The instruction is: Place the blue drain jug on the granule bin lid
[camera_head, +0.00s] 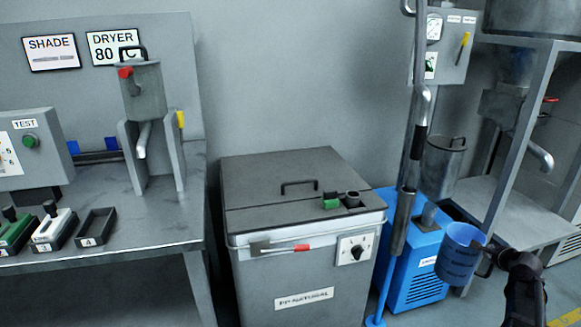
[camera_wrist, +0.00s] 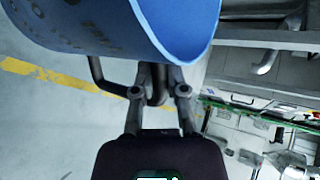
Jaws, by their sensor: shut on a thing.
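The blue drain jug (camera_head: 458,256) is at the lower right of the head view, off the floor, with its open top facing up and slightly tilted. My gripper (camera_head: 492,252) is shut on its dark handle from the right side. In the wrist view the jug (camera_wrist: 140,25) fills the top, and my gripper's fingers (camera_wrist: 158,88) close around the handle. The granule bin (camera_head: 303,250) is a grey box in the middle of the head view. Its grey lid (camera_head: 255,200) is closed, with a black handle on top. The jug is to the right of the bin and apart from it.
A green piece (camera_head: 331,201) and a dark round fitting (camera_head: 352,199) sit at the lid's right front. A grey upright pole (camera_head: 405,195) and a blue machine (camera_head: 412,278) stand between bin and jug. A workbench (camera_head: 150,225) is on the left.

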